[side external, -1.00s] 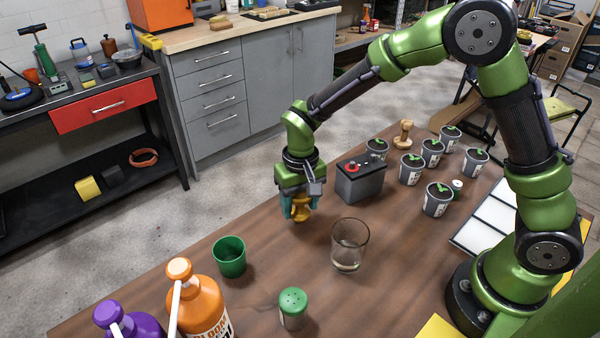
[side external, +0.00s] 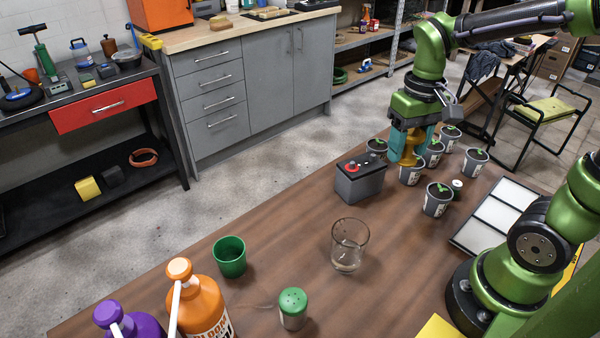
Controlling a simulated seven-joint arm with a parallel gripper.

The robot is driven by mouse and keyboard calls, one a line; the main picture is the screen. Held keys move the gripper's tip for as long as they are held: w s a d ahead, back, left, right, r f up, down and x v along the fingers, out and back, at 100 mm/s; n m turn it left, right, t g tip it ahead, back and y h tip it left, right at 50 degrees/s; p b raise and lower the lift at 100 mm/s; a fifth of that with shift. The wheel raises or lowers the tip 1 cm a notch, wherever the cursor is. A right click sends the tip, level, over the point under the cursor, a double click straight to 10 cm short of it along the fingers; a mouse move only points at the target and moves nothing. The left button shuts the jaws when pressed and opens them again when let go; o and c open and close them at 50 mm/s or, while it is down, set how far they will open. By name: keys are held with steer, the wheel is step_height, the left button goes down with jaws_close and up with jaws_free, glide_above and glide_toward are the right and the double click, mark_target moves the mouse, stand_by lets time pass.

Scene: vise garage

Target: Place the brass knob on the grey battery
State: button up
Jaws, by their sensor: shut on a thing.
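The brass knob (side external: 408,158) is held between the teal fingers of my gripper (side external: 411,150). My gripper is shut on it and points down. In the side external view, the knob is to the right of the grey battery and overlaps the potted seedlings; its exact height cannot be told. The grey battery (side external: 362,186) stands upright on the wooden table, with a dark top bearing a red ring-shaped part. The knob is apart from the battery in the picture.
Several potted seedlings (side external: 437,205) stand right of the battery. A clear glass (side external: 348,250), green cup (side external: 230,260) and green-topped shaker (side external: 292,312) stand nearer. A white panelled tray (side external: 490,215) lies right. The table's middle left is clear.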

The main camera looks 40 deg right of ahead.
steer(key=s+f+n, duration=0.1)
steer(key=s, duration=0.3)
steer(key=n, duration=0.1)
glide_toward(362, 164)
steer(key=shift+s+f, duration=0.1)
steer(key=shift+s, duration=0.1)
steer(key=shift+w+f, duration=0.15)
steer(key=shift+f, duration=0.7)
steer(key=shift+w+f, duration=0.1)
steer(key=shift+f, duration=0.8)
steer(key=shift+f, duration=0.35)
steer(key=shift+f, duration=0.25)
steer(key=o, duration=1.2)
steer(key=shift+r, duration=0.1)
